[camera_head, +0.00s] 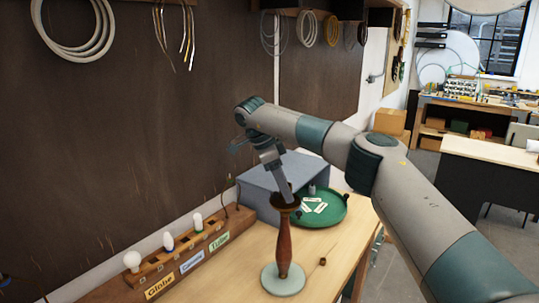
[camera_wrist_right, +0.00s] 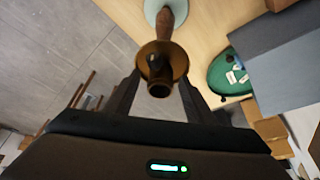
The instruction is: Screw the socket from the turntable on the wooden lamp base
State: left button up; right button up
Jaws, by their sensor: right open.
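The wooden lamp base, a reddish-brown turned stem (camera_head: 284,245) on a pale green round foot (camera_head: 284,281), stands upright on the bench. A dark brass socket-like piece (camera_head: 284,201) sits at its top; I cannot tell whether it is threaded on. In the wrist view the brass piece (camera_wrist_right: 163,60) shows between the spread fingers of my right gripper (camera_wrist_right: 160,82), with the stem (camera_wrist_right: 168,14) beyond. My right gripper (camera_head: 287,192) is open at the top of the lamp; contact is unclear. The green turntable (camera_head: 333,217) stands behind, holding white cards and small parts. My left gripper is out of view.
A grey-blue box (camera_head: 265,178) stands behind the lamp beside the turntable. A wooden rack (camera_head: 190,262) with bulbs and labels runs along the wall at left. A small brass part (camera_head: 322,261) lies right of the lamp.

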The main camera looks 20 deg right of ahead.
jog(key=v, duration=1.6)
jog(key=shift+a, duration=0.2)
jog(key=shift+w, duration=0.1)
